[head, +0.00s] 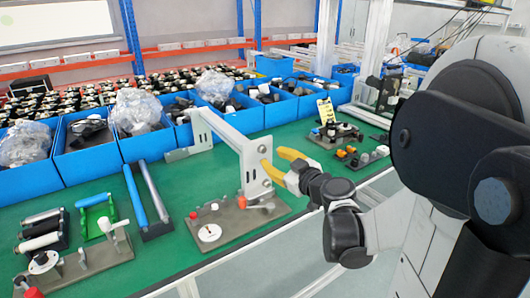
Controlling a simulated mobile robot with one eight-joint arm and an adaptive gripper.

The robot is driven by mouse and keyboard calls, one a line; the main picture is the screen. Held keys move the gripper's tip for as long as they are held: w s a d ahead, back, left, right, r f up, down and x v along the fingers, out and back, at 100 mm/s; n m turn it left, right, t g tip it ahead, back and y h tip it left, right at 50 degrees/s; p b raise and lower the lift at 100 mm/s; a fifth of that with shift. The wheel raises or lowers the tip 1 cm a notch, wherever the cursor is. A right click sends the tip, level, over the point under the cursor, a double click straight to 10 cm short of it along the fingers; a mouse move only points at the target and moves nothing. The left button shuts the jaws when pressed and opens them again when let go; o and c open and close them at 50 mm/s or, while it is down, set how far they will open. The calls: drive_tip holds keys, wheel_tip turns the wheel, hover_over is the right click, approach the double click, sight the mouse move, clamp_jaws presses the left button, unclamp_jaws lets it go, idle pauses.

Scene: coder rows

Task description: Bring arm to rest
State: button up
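My gripper (276,163) has yellow fingers and is above the front part of the green bench (188,185), beside the upright metal plate of a grey fixture (252,165). The two fingertips are spread apart with a gap between them. I see nothing held between them. One finger overlaps the fixture's plate in the picture, and I cannot tell whether it touches. My arm (400,240) reaches in from the right, bent, with its large dark joint close to the camera.
Blue bins (92,160) with wrapped parts line the back of the bench. Small parts (362,155) lie right of my gripper. Green surface is bare mid-left.

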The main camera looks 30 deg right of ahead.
drive_tip(key=s+a+f+g+y, duration=0.1)
drive_tip(key=s+a+g+y, duration=0.1)
drive_tip(key=a, duration=0.6)
drive_tip(key=s+a+f+g+y, duration=0.1)
drive_tip(key=s+a+g, duration=0.2)
drive_tip(key=a, duration=0.4)
drive_tip(key=s+a+f+m+g+h, duration=0.1)
drive_tip(key=s+a+f+m+g, duration=0.1)
drive_tip(key=s, duration=0.5)
drive_tip(key=s+a+f+m+g+h, duration=0.1)
drive_tip(key=s+a+f+g, duration=0.1)
drive_tip(key=s, duration=0.5)
drive_tip(key=shift+s+a+f+m+h, duration=0.15)
drive_tip(key=shift+s+a+m+h, duration=0.2)
drive_tip(key=shift+s+m+h, duration=0.05)
